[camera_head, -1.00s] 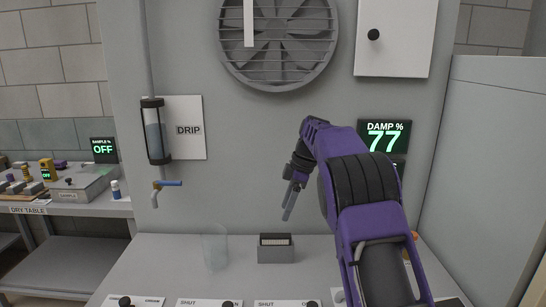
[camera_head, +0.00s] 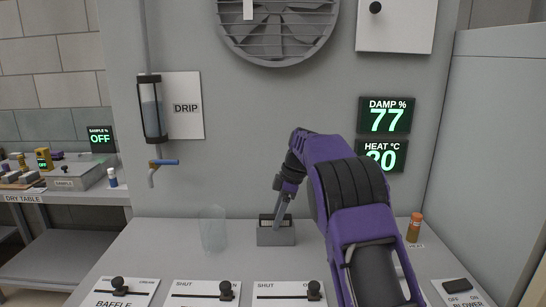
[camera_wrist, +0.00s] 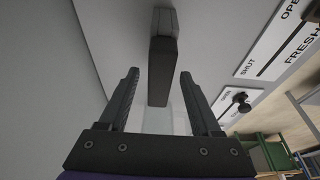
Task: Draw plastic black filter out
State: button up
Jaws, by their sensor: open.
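My gripper (camera_head: 278,217) reaches down from the right to the filter's top. In the wrist view, a dark block that looks like the filter (camera_wrist: 158,84) lies ahead between the two open fingers of my gripper (camera_wrist: 159,76). A gap shows on each side of it, and nothing is held. A greyer part, likely the holder (camera_wrist: 165,20), is beyond it. I cannot tell whether the fingertips overlap the filter in depth.
A clear beaker (camera_head: 213,230) stands left of the holder, below a blue-handled tap (camera_head: 163,162). Panels with black slider knobs line the bench front, including the baffle slider (camera_head: 118,286). An orange bottle (camera_head: 414,228) stands at the right.

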jog(key=shift+f, duration=0.1)
dwell(0.7)
grip_shut()
jog(key=o, duration=0.6)
grip_release()
jog(key=shift+c, duration=0.2)
